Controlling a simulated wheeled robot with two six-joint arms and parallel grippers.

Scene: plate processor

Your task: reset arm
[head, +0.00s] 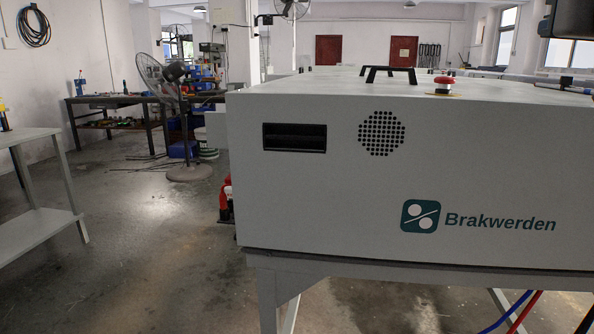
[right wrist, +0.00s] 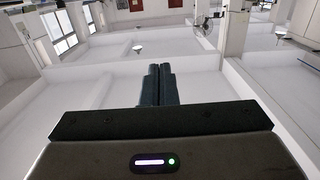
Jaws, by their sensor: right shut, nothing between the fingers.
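My right gripper (right wrist: 160,88) shows in the right wrist view, its two dark fingers together with nothing between them. It points out over white surfaces and low white walls, and no contact with them shows. The large white Brakwerden machine (head: 350,200) fills the right half of the head view. It has a dark slot (head: 294,137), a round grille (head: 382,133), a black top handle (head: 390,75) and a red button (head: 444,84). A dark shape at the top right corner of the head view is cut off. My left gripper is not in view.
A standing fan (head: 175,100) and a dark workbench (head: 120,100) are at the back left. A grey table (head: 35,228) stands at the left edge. The floor (head: 130,250) between that table and the machine is clear. Blue and red hoses hang below the machine.

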